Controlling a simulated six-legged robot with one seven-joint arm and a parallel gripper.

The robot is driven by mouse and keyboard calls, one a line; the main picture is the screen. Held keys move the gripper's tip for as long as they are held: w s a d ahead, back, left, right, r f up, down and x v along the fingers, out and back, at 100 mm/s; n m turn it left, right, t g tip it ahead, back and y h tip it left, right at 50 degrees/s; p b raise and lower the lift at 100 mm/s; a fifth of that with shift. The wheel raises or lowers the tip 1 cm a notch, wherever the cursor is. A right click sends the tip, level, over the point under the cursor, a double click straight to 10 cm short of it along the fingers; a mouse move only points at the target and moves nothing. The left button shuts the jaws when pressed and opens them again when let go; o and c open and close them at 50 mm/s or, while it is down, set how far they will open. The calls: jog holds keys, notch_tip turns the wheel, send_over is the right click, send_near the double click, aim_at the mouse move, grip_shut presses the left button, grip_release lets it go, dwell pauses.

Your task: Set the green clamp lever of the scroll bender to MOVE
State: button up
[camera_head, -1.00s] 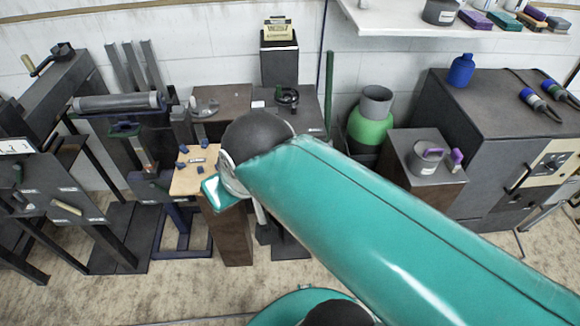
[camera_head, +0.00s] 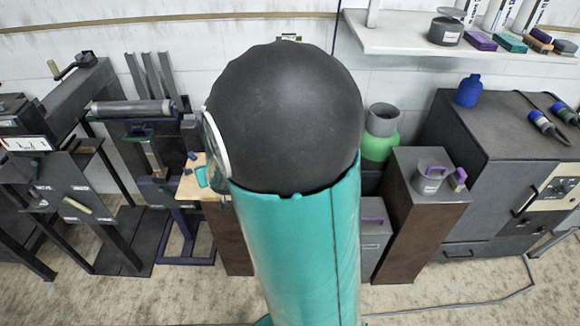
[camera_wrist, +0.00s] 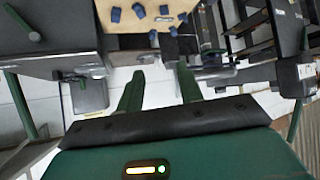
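I cannot single out the scroll bender or its green clamp lever for certain. In the wrist view, a green handle (camera_wrist: 30,28) lies over a dark machine top at the upper left. A light wooden board (camera_wrist: 150,22) with several dark blue blocks is at the top centre. The same board (camera_head: 188,188) is mostly hidden behind my arm in the head view. My gripper (camera_wrist: 159,72) shows two green fingers apart, with nothing between them. It is hidden in the head view, where my arm's black joint and teal link cover the middle.
A dark machine with a grey roller (camera_head: 130,108) stands left of my arm. Right of it are a green-and-grey canister (camera_head: 380,135), a brown pedestal with a grey pot (camera_head: 430,178) and a large dark cabinet (camera_head: 500,150). Open floor lies in front.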

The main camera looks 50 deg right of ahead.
jog(key=d+f+m+h, duration=0.1)
jog(key=d+f+h, duration=0.2)
jog(key=d+f, duration=0.55)
jog(key=s+d+f+n+t+h, duration=0.1)
jog(key=s+d+f+h, duration=0.2)
jog(key=s+d+f, duration=0.4)
jog(key=s+d+f+n+t+h, duration=0.1)
jog(key=s+d+f+n+h, duration=0.15)
jog(key=s+d+f, duration=0.4)
jog(key=x, duration=1)
jog(key=shift+s+d+r+m+h, duration=0.3)
jog(key=shift+d+r+m+h, duration=0.05)
jog(key=shift+d+h, duration=0.15)
grip_shut()
